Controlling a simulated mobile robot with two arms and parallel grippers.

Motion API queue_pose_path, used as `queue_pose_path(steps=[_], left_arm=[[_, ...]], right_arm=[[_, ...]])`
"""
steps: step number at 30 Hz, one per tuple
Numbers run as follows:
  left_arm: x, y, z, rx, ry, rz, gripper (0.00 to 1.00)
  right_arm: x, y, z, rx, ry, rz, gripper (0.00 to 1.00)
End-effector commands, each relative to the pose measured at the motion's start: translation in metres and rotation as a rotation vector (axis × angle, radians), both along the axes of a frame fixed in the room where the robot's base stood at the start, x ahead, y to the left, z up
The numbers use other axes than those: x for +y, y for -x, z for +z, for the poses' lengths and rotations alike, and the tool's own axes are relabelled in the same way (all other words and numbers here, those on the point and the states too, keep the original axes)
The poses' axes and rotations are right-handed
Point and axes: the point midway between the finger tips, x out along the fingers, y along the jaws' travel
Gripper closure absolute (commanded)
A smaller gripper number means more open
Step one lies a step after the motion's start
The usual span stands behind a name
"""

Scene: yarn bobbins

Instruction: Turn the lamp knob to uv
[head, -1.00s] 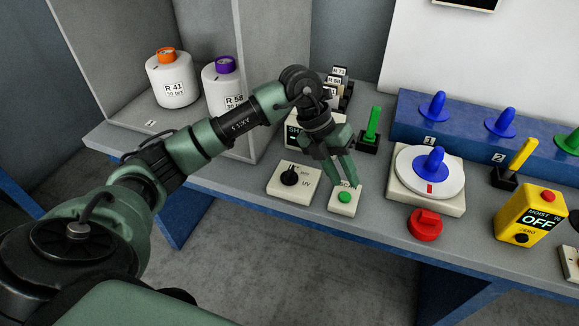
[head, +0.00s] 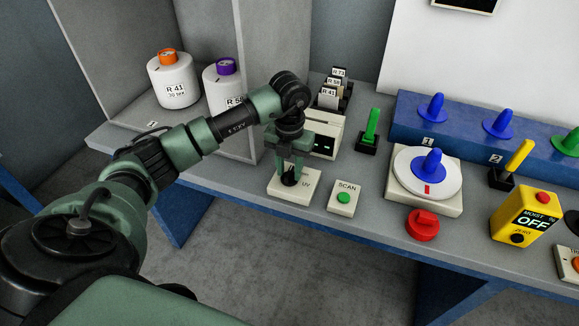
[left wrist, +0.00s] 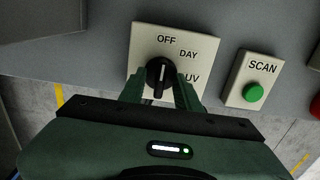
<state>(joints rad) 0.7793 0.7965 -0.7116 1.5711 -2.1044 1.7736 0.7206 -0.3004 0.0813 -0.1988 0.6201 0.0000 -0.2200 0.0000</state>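The lamp knob (left wrist: 160,74) is a black round knob on a pale plate (left wrist: 145,45) marked OFF, DAY and UV. In the left wrist view its white pointer line stands nearly upright, towards OFF. In the head view the knob (head: 289,180) is partly hidden by my left gripper (head: 290,174), which points down over it. In the left wrist view the gripper (left wrist: 161,92) is open, with one finger on each side of the knob and small gaps visible. Whether either finger touches the knob cannot be told. My right gripper is not in view.
The SCAN box (head: 344,198) with its green button stands just right of the lamp plate. Behind are a card holder box (head: 325,135) and a green-handled device (head: 370,135). Two bobbins (head: 173,80) stand in the booth at left. The table's front edge is close.

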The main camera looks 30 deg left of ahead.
Motion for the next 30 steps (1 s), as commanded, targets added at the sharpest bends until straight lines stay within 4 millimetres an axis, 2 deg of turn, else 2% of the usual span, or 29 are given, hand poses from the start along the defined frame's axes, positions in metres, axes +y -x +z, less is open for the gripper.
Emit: queue_pose_path(steps=[5,6,9,10,20,30], left_arm=[[0.0,0.0,-0.001,0.0,0.001,0.0,0.67],[0.0,0.0,-0.001,0.0,0.001,0.0,0.7],[0.0,0.0,0.0,0.0,0.001,0.0,0.98],[0.0,0.0,0.0,0.0,0.001,0.0,1.0],[0.0,-0.001,0.0,-0.001,0.001,-0.018,1.0],[0.001,-0.001,-0.002,-0.003,-0.001,-0.2,1.0]], right_arm=[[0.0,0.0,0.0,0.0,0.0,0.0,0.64],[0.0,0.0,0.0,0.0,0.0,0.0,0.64],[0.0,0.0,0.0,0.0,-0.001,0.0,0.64],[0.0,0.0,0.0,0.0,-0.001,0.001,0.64],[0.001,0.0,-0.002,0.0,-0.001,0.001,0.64],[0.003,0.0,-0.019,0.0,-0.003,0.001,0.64]])
